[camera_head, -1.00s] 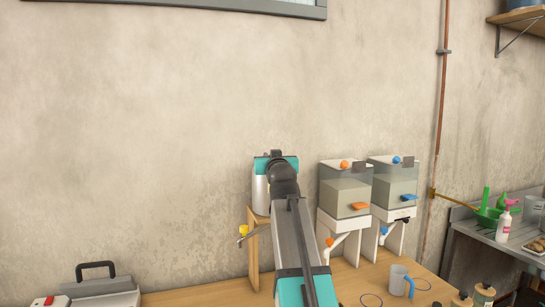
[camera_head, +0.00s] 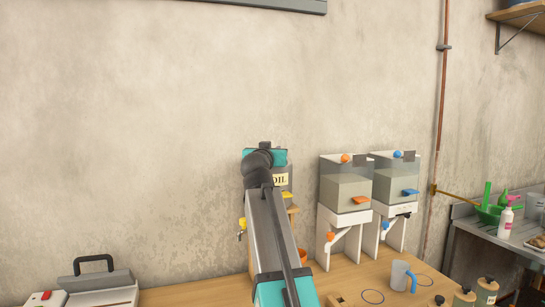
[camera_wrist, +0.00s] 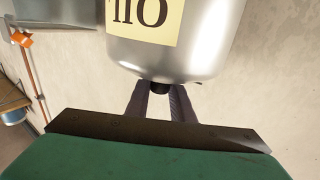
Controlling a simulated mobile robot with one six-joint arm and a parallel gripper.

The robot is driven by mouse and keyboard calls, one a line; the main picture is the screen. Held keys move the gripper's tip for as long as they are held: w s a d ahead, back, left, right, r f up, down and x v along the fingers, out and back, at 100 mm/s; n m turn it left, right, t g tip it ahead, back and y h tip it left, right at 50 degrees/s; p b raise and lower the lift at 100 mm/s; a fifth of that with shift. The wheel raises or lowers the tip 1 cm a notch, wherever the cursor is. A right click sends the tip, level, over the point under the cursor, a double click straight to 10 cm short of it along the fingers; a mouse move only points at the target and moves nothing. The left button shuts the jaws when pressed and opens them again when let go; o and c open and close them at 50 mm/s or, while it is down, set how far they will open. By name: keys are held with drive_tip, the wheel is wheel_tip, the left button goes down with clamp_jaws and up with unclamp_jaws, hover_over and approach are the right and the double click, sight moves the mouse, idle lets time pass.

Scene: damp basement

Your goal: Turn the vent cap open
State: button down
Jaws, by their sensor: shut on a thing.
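A silver oil can (camera_head: 285,171) with a cream label reading OIL stands against the wall, largely hidden behind my arm. In the wrist view the can (camera_wrist: 205,55) and its label appear upside down. A small dark vent cap (camera_wrist: 160,86) sticks out of the can's end nearest my fingers. My gripper (camera_wrist: 160,99) is shut on this cap, with one dark finger on each side. How far the cap is turned cannot be told. In the head view my fingers are hidden behind the teal wrist.
Two clear tanks with an orange knob (camera_head: 346,158) and a blue knob (camera_head: 398,154) stand on white stands to the right. A box with a black handle (camera_head: 93,262) sits at the left.

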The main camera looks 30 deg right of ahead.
drive_tip(key=shift+w+f+m+g+h+b, duration=0.15)
drive_tip(key=shift+m+g+h+b, duration=0.95)
drive_tip(key=shift+b, duration=1.3)
drive_tip(key=shift+s+m+g+h+b, duration=0.2)
drive_tip(key=shift+m+g+h+b, duration=0.5)
drive_tip(key=shift+g+b, duration=0.55)
drive_tip(key=c, duration=1.5)
unclamp_jaws()
drive_tip(key=shift+d, duration=0.1)
drive_tip(key=shift+c, duration=0.2)
drive_tip(key=shift+a+t, duration=0.2)
drive_tip(key=shift+t, duration=0.05)
drive_tip(key=b+v, duration=0.1)
drive_tip(key=v, duration=1.2)
drive_tip(key=shift+s+a+r, duration=0.2)
drive_tip(key=shift+s, duration=0.1)
